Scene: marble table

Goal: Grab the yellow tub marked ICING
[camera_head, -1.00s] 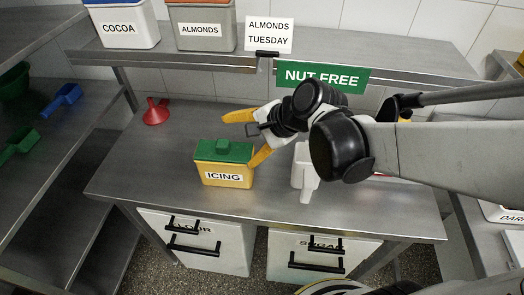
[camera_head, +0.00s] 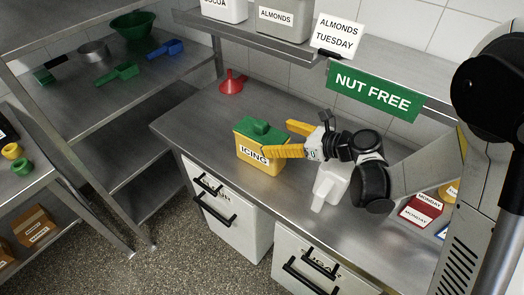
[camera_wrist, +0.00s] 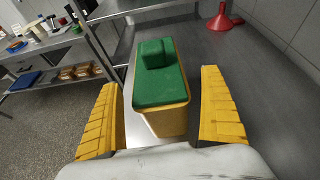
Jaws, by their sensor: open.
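The yellow tub marked ICING (camera_head: 256,157) stands upright on the metal table, with a green lid and a raised green grip on top. In the wrist view the tub (camera_wrist: 165,122) sits between and just beyond my two yellow fingers. My gripper (camera_head: 293,140) is open and empty at the tub's right side. In the wrist view my gripper (camera_wrist: 160,115) shows one finger on each side of the tub, with a gap at each side. In the head view the near finger covers part of the tub's right side and label.
A white container (camera_head: 329,185) stands close to the right, under my arm. A red funnel (camera_head: 231,82) stands behind the tub. A NUT FREE sign (camera_head: 374,92) hangs from the shelf above. The table's front left is clear.

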